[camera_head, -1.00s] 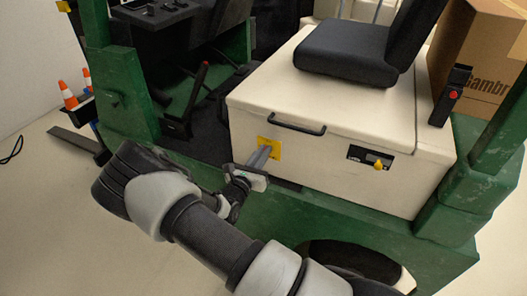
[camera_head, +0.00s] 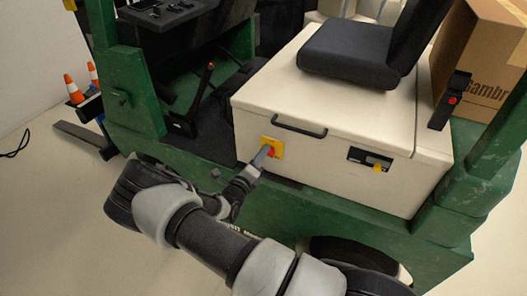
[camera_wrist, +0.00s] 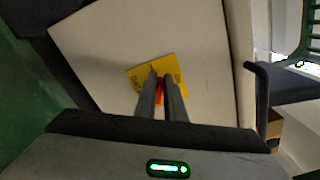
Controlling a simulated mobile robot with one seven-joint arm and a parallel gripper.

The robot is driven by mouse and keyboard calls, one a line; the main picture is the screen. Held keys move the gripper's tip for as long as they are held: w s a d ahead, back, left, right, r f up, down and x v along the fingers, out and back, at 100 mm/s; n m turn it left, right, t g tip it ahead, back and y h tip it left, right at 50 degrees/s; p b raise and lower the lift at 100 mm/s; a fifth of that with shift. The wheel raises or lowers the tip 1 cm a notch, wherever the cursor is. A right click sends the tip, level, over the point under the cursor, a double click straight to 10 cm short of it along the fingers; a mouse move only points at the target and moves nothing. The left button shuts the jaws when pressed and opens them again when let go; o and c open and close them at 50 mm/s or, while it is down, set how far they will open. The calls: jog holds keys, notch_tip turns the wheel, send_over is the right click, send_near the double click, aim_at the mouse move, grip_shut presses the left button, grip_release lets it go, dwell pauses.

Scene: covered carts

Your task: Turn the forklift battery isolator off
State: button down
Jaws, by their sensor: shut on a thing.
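The battery isolator is a red knob (camera_head: 273,152) on a square yellow plate (camera_head: 279,145) on the front of the cream battery cover (camera_head: 330,168). In the wrist view the yellow plate (camera_wrist: 138,74) looks tilted, and the red knob (camera_wrist: 159,97) shows between the fingers. My gripper (camera_head: 266,153) reaches the plate from the lower left. In the wrist view my gripper (camera_wrist: 161,80) is shut on the red knob, one finger on each side. The fingers hide most of the knob, so I cannot read its setting.
A black handle (camera_head: 300,126) sits above and right of the isolator. A dark panel with a yellow key-like part (camera_head: 377,168) is further right. The black seat (camera_head: 350,52) is on top of the cover. The green chassis (camera_head: 290,200) runs below my gripper.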

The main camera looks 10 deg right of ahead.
jog(key=n, duration=0.2)
jog(key=f+n, duration=0.1)
jog(key=n, duration=0.2)
jog(key=shift+a+n, duration=0.15)
jog(key=shift+n, duration=0.15)
dwell(0.4)
jog(key=c, duration=1.8)
grip_release()
jog(key=shift+c, duration=0.2)
jog(key=p+v, duration=0.1)
jog(key=v, duration=1.6)
jog(key=shift+s+r, duration=0.1)
